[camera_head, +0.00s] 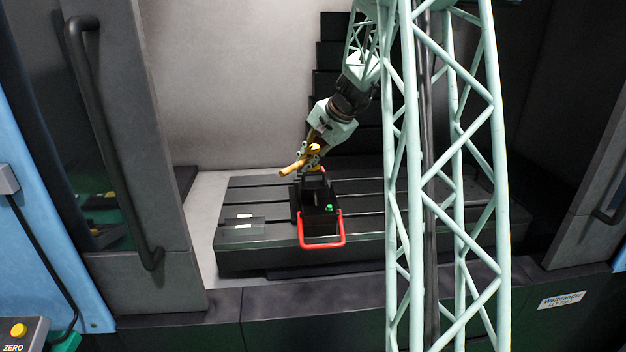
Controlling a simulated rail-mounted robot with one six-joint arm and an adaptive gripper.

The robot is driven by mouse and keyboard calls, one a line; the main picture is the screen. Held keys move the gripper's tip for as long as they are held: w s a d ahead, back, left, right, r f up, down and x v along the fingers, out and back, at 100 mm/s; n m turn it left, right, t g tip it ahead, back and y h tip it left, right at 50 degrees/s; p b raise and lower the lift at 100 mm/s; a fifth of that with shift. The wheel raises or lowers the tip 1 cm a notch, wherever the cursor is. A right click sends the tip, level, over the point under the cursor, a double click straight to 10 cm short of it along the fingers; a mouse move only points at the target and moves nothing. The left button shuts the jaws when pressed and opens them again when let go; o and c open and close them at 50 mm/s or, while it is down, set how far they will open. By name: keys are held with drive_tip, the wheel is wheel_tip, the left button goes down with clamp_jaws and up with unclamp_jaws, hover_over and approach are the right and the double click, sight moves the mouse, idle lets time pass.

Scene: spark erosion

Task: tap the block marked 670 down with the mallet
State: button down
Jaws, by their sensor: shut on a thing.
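My gripper (313,150) is at the end of the arm, above the slotted table, shut on the tan-yellow mallet (292,169). One end of the mallet sticks out to the lower left. A dark vise (319,216) with a red loop handle (322,246) stands on the table below the gripper. A dark block-like shape (316,184) shows at the back of the vise, close under the mallet. I cannot read the mark 670 anywhere, and I cannot tell whether the mallet touches anything.
The dark slotted table (360,228) has free room on both sides of the vise. A grey door frame with a handle (110,150) stands at left.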

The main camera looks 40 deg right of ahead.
drive_tip(key=shift+r+p, duration=1.65)
drive_tip(key=shift+r, duration=0.8)
wheel_tip(320, 180, up, 8)
drive_tip(key=p, duration=0.5)
drive_tip(key=shift+f, duration=0.2)
wheel_tip(320, 180, down, 13)
drive_tip(key=b, duration=1.1)
drive_tip(key=shift+r+p, duration=1.65)
drive_tip(key=shift+r, duration=1)
drive_tip(key=shift+r, duration=0.1)
wheel_tip(320, 180, up, 10)
drive_tip(key=p, duration=0.6)
drive_tip(key=shift+p, duration=0.3)
